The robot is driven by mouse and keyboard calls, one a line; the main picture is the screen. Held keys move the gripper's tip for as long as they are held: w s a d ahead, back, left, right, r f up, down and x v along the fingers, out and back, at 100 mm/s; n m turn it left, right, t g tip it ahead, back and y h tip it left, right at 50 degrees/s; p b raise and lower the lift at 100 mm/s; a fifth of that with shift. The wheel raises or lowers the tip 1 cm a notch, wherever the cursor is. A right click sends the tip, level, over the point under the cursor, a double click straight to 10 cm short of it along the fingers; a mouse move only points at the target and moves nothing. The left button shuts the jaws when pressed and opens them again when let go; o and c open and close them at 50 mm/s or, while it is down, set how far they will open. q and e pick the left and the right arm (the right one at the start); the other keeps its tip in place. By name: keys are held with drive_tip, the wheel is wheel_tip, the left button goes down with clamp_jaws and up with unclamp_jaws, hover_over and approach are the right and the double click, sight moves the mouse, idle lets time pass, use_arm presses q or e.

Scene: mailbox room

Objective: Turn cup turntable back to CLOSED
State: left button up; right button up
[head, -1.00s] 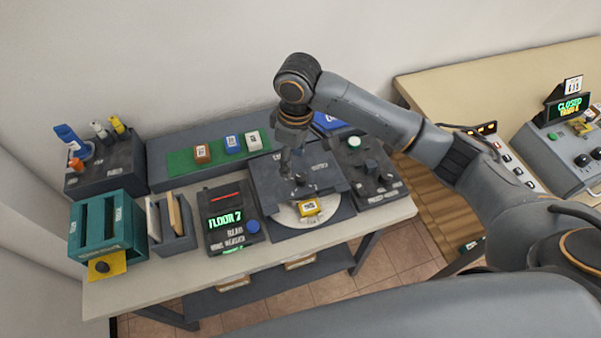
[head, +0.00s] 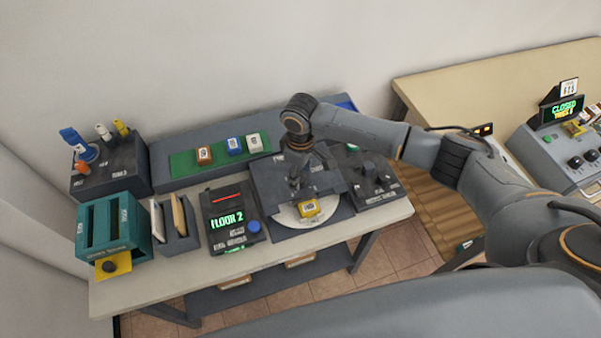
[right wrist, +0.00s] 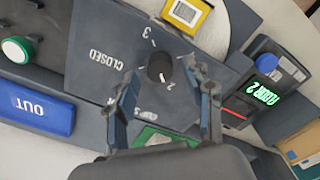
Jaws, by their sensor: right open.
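The turntable's dark box (head: 262,182) stands on the table under my right gripper (head: 300,187). A white disc (head: 287,217) shows at its front with a yellow item (head: 307,208) on it. In the right wrist view, the black knob (right wrist: 160,67) sits on the box top, with the labels CLOSED, 3 and 2 around it. Its white mark appears to point near the 2, away from CLOSED. My right gripper (right wrist: 163,88) is open, its fingers on either side of the knob; I cannot tell whether they touch it. My left gripper is not in view.
A FLOOR 2 display unit (head: 230,220) stands close left of the turntable. A dark panel with a green button (right wrist: 18,49) stands close on its other side. A tray with a green mat (head: 215,154) lies behind.

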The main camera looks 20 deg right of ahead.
drive_tip(key=shift+f, duration=0.8)
clamp_jaws()
